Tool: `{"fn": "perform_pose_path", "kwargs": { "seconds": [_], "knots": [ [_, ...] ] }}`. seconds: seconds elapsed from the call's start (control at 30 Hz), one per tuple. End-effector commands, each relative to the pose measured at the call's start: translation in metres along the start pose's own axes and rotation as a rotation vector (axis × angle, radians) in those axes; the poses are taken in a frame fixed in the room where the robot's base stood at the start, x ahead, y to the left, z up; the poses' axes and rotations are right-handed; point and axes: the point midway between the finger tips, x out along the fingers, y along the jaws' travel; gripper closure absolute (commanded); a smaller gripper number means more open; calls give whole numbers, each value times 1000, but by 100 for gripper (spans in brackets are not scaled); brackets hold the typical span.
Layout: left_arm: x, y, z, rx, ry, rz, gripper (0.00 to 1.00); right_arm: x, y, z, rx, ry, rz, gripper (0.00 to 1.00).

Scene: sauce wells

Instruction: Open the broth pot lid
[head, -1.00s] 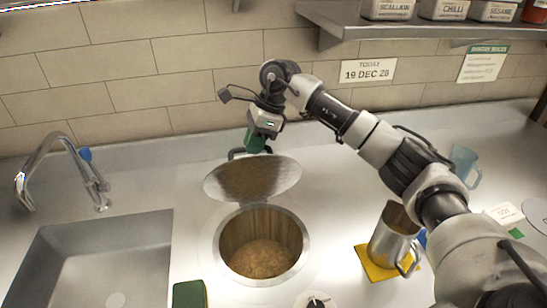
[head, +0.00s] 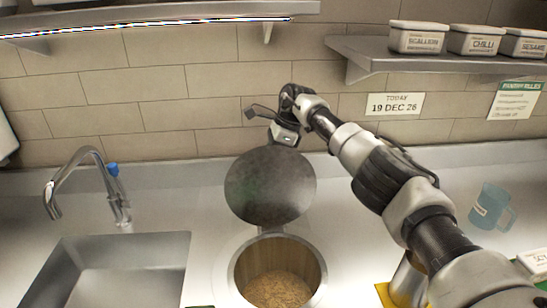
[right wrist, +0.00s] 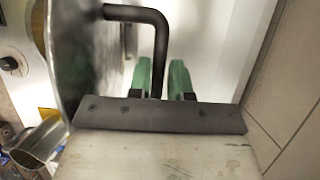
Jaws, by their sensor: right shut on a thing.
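The broth pot (head: 322,272) is sunk in the counter, and its round mouth shows brown broth inside. Its round metal lid (head: 270,186) stands steeply tilted up at the back of the mouth, its underside facing me. My right gripper (right wrist: 162,80) is behind the lid, with its green fingers shut on the dark bent lid handle (right wrist: 150,18). The lid (right wrist: 78,60) also shows edge-on in the right wrist view. In the head view the lid hides the fingertips and the handle. My left gripper is not in view.
A sink (head: 122,262) with a faucet (head: 84,178) lies to the left. A metal pitcher (head: 404,282) stands at right, partly behind my right arm. A blue jug (head: 491,207) is farther right. A shelf (head: 430,53) with labelled containers hangs on the tiled wall behind.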

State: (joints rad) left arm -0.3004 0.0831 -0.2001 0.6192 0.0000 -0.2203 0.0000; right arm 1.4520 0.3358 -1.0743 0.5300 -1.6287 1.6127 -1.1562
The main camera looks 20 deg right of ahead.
Motion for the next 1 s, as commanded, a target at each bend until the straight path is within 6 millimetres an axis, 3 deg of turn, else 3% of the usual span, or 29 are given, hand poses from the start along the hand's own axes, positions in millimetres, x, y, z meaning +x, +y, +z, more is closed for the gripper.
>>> {"fn": "perform_pose_path", "kwargs": {
  "seconds": [0.03, 0.5, 0.53, 0.63, 1.0],
  "knots": [
    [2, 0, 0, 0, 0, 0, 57, 9, -4, -6, 4, 13, -10, 100],
    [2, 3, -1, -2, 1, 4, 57, 10, -5, -7, 2, 14, -11, 100],
    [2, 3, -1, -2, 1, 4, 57, 10, -5, -7, 3, 14, -11, 77],
    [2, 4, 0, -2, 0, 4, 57, 9, -5, -7, 3, 12, -11, 61],
    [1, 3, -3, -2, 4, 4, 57, 4, -5, -4, 2, 4, -13, 60]
  ]
}}
